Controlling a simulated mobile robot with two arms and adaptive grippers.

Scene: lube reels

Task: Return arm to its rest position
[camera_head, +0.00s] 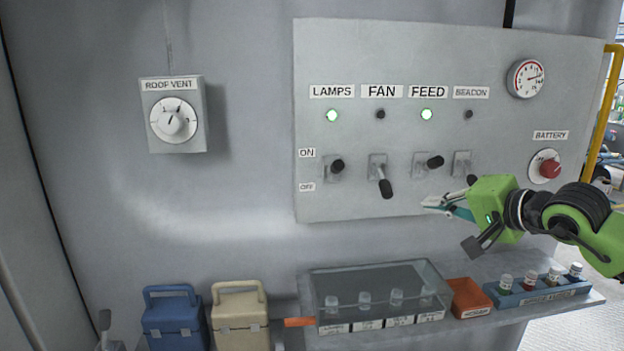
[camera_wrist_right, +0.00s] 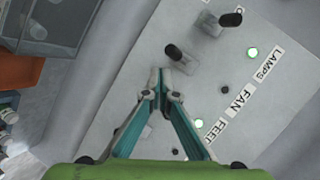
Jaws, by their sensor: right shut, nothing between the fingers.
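My right gripper (camera_head: 436,206) reaches in from the right, in front of the lower part of the grey switch panel (camera_head: 330,60). Its fingers are shut and empty, below the FEED switch (camera_head: 430,162) and apart from it as far as I can tell. In the right wrist view the shut fingertips (camera_wrist_right: 163,88) lie just beside the FAN switch (camera_wrist_right: 178,54) in the picture. The LAMPS switch (camera_head: 336,168) and FEED switch are up, with green lights lit. The FAN switch (camera_head: 383,180) and BEACON switch (camera_head: 465,168) are down, their lights dark. My left gripper does not show.
Below the panel, a shelf (camera_head: 560,303) holds a clear covered case (camera_head: 375,280), an orange bin (camera_head: 470,298) and a blue vial rack (camera_head: 535,293). Blue (camera_head: 175,320) and beige (camera_head: 240,320) boxes stand lower left.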

